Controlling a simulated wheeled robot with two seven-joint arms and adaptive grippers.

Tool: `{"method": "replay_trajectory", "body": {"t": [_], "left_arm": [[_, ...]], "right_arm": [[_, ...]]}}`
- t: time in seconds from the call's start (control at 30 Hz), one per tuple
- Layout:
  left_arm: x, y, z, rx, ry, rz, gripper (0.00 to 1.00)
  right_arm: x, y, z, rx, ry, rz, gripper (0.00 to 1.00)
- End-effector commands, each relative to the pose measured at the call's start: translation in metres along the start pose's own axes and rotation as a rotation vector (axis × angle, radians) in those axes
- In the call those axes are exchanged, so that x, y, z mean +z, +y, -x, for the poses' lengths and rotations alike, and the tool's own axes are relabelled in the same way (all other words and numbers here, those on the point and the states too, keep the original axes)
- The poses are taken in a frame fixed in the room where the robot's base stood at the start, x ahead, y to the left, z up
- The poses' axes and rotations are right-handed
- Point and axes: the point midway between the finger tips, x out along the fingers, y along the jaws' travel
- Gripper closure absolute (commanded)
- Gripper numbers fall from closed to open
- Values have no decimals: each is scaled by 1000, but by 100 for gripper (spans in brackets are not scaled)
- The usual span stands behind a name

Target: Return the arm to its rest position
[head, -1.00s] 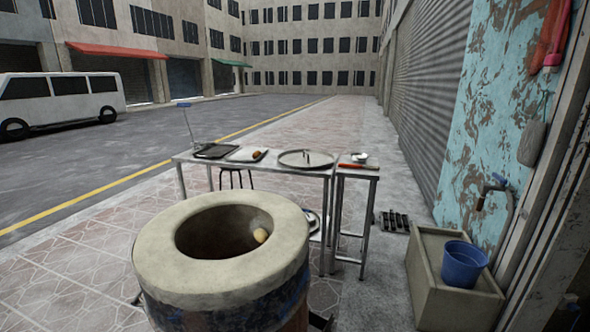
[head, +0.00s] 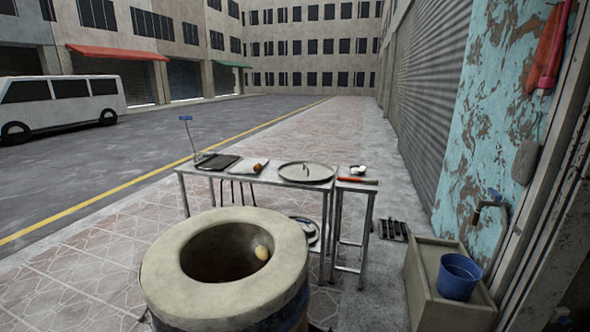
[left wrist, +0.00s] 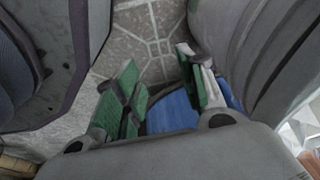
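My left gripper (left wrist: 162,92) shows in the left wrist view with its two green-padded fingers apart. Nothing is held between them; grey paving and a blue surface I cannot identify show behind. Neither arm nor gripper shows in the head view, so my right gripper is out of sight. The barrel oven (head: 165,265) stands close in front in the head view, with its round mouth open. A pale bread or dough piece (head: 262,253) is on the right side of its inner wall.
At right are a trough (head: 425,285) with a blue bucket (head: 460,277) and a wall tap. Paving left of the oven is clear.

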Motion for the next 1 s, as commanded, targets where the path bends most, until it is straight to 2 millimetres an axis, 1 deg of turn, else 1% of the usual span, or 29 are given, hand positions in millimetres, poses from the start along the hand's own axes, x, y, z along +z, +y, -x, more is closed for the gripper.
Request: {"method": "replay_trajectory", "body": {"t": [0.03, 0.17, 0.3, 0.5, 0.8, 0.9, 1.0], "left_arm": [[9, -1, 0, -1, -8, -2, 60], [30, -4, -8, -4, -17, -5, 60], [56, -7, -15, -6, -29, -9, 60], [93, -12, -19, -10, -44, -14, 60], [152, -22, -15, -16, -68, -20, 60], [168, -24, -13, -18, -73, -22, 60], [178, -26, -11, -19, -75, -23, 60]], "right_arm": [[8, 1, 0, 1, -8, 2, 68], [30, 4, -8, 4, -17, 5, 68], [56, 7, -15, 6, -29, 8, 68], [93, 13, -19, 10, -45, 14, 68], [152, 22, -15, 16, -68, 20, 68], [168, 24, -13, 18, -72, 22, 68], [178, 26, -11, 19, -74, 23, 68]]}}
